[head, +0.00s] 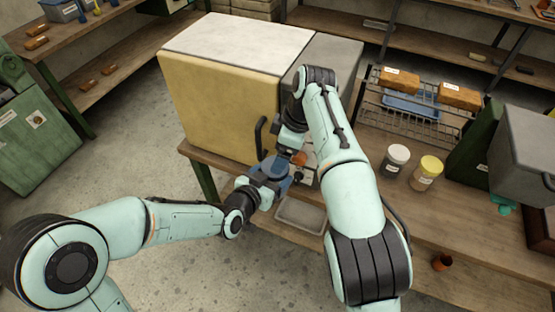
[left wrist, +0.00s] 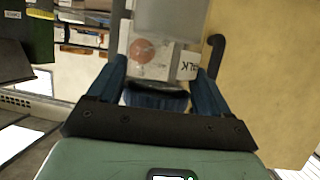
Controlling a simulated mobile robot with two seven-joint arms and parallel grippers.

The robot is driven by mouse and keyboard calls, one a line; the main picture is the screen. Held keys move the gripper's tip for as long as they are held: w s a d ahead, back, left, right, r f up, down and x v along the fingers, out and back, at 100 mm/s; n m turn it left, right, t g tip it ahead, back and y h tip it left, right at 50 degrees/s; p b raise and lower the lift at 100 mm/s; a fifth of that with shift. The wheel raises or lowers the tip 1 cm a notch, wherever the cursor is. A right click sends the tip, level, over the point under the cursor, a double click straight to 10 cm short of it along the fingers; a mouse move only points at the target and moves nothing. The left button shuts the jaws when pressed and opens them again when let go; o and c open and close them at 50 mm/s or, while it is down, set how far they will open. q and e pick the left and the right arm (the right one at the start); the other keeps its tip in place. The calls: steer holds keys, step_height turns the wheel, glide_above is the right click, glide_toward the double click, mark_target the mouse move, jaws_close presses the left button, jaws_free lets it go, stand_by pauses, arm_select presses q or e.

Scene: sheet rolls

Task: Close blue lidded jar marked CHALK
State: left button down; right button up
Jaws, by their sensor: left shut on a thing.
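My left gripper (head: 268,180) is shut on the chalk jar, in front of the large cream cabinet. In the left wrist view the blue fingers of my left gripper (left wrist: 160,88) stand on either side of the jar (left wrist: 150,62), whose pale label ends in "LK". A blue-grey round top (head: 273,167) shows in the head view; I cannot tell whether it is a seated lid. My right gripper (head: 290,153) is close above and beside the jar. Its fingertips are largely hidden, so its opening is unclear.
The cream cabinet (head: 215,95) with a dark handle stands just behind both grippers. A shallow grey tray (head: 300,215) lies below. Right of my right arm are a white-lidded jar (head: 396,160), a yellow-lidded jar (head: 427,172) and a wire rack (head: 425,125).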

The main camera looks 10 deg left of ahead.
mark_target(275, 179)
steer(key=shift+x, duration=2.6)
steer(key=c, duration=0.8)
steer(key=m+t, duration=0.1)
steer(key=m, duration=0.2)
steer(key=o, duration=1.1)
steer(key=shift+s, duration=0.1)
steer(key=shift+a+r, duration=0.1)
